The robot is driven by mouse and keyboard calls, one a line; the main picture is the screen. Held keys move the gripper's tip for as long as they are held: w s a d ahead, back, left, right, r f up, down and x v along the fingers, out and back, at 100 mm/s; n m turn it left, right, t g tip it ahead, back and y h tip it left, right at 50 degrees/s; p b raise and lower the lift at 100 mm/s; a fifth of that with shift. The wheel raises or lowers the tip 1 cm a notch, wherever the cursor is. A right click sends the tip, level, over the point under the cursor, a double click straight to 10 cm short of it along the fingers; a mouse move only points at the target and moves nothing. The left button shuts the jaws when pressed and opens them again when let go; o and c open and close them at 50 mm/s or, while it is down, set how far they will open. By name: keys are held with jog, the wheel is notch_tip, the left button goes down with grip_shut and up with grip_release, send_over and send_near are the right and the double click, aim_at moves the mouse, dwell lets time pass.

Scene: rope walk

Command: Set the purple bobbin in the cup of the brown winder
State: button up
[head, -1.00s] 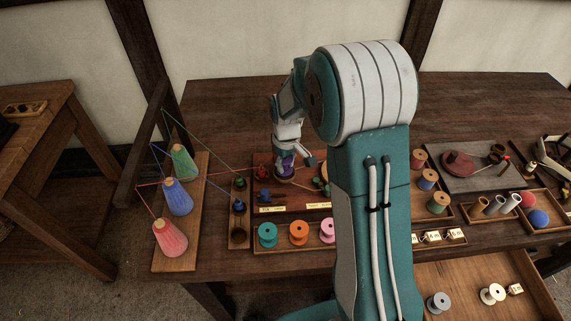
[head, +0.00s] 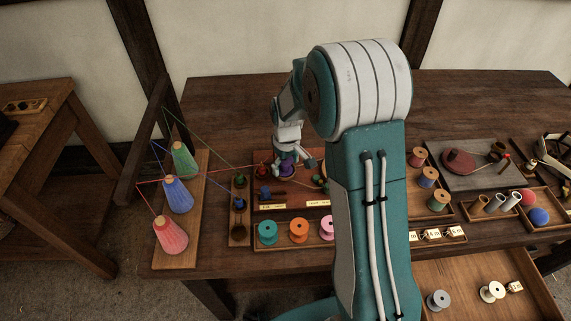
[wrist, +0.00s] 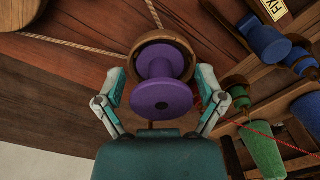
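The purple bobbin (wrist: 162,103) stands with its far end inside the round brown cup (wrist: 177,42) in the wrist view. Its near flange sticks out toward my wrist. In the head view the bobbin (head: 287,167) shows as a small purple patch under my gripper (head: 294,163). In the wrist view my gripper (wrist: 160,88) has its two fingers spread on either side of the bobbin, with a gap on each side. The bottom of the cup is hidden by the bobbin.
A board with red, blue and green pieces (head: 264,192) lies left of the cup. Thread cones (head: 178,195) stand farther left, with threads strung across. A tray of teal, orange and pink bobbins (head: 298,230) is in front. My arm hides the middle of the table.

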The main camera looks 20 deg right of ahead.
notch_tip(320, 180, up, 12)
jog(key=r, duration=0.1)
jog(key=s+r+m+t, duration=0.3)
jog(key=s+r, duration=0.7)
jog(key=s, duration=0.2)
jog(key=s+m+t, duration=0.2)
jog(key=s, duration=1.1)
jog(key=shift+a+r+t, duration=0.2)
jog(key=shift+t, duration=0.2)
